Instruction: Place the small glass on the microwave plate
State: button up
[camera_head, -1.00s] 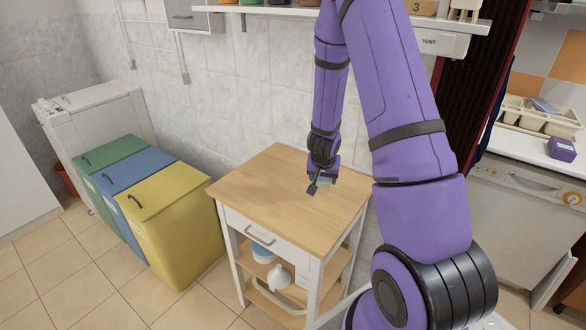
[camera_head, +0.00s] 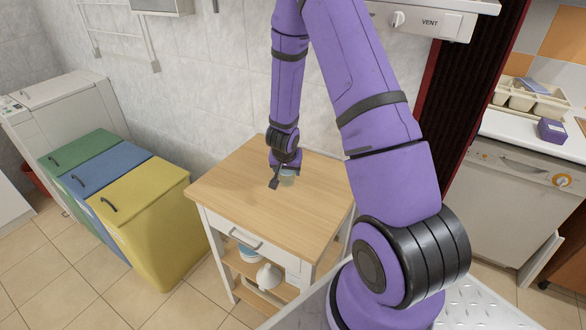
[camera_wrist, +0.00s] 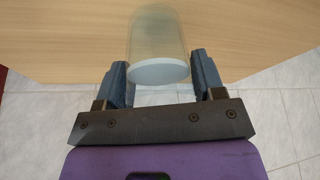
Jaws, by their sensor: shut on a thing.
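The small glass (camera_wrist: 158,45) is a clear cylinder with a pale whitish end, seen between the fingers in the wrist view. My gripper (camera_wrist: 160,82) is shut on it. In the head view my gripper (camera_head: 283,182) is low over the wooden top of the trolley, and the glass (camera_head: 288,177) shows faintly beside the fingers. I cannot tell whether the glass touches the wood. No microwave or microwave plate is in view.
The wooden-topped trolley (camera_head: 240,195) has a drawer and shelves holding a few kitchen items. Green, blue and yellow bins (camera_head: 140,200) stand to its left. A dishwasher (camera_head: 525,195) and a counter with a utensil tray (camera_head: 530,98) are at the right.

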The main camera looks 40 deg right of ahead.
jog(key=shift+f, duration=0.15)
jog(key=o, duration=1.1)
jog(key=shift+v, duration=6.05)
jog(key=shift+a, duration=0.1)
